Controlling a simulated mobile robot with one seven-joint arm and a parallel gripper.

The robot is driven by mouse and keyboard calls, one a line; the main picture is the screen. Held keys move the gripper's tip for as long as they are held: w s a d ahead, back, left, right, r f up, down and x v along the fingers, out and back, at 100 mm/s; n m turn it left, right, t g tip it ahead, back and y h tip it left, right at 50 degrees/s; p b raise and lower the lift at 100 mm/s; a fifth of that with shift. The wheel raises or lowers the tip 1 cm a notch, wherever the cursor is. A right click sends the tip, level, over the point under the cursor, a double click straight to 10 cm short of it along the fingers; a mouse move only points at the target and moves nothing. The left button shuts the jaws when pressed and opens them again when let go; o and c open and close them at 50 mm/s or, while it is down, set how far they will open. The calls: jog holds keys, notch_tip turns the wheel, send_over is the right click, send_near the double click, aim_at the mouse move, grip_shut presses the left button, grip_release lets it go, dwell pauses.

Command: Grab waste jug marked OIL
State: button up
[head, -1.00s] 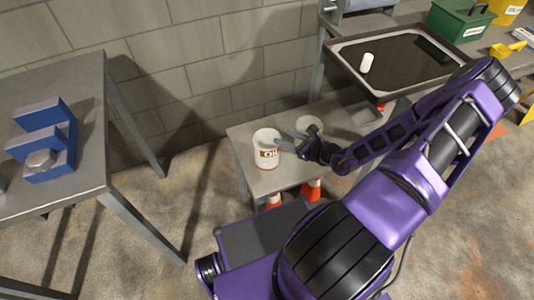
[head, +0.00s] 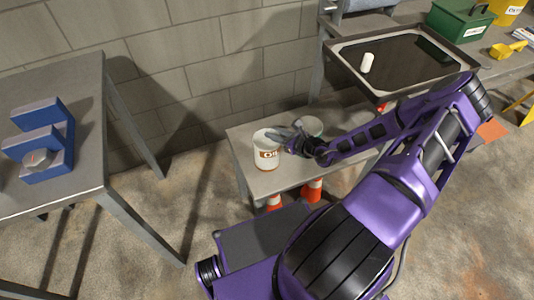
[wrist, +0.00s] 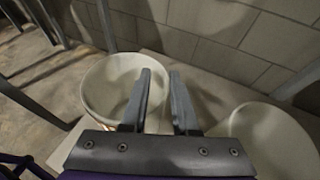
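The jug marked OIL (head: 267,154) is a white, open-topped container with a brown-orange label. It stands upright on a low bench (head: 240,133) by the block wall. My gripper (head: 277,133) is at the right side of its rim in the head view. In the wrist view my gripper (wrist: 161,72) shows two grey fingers apart, with a gap between them. The left finger overlaps the opening of the OIL jug (wrist: 100,90), and the right finger lies just past its right rim. I cannot tell whether either finger touches the wall.
A second white container (head: 312,125) stands right of the OIL jug, partly behind my gripper; its rim (wrist: 265,120) is close in the wrist view. Orange cones (head: 312,190) stand under the bench. A dark tray (head: 400,62) is at upper right, a blue-block table (head: 90,110) at left.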

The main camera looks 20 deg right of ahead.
grip_shut()
dwell(1.1)
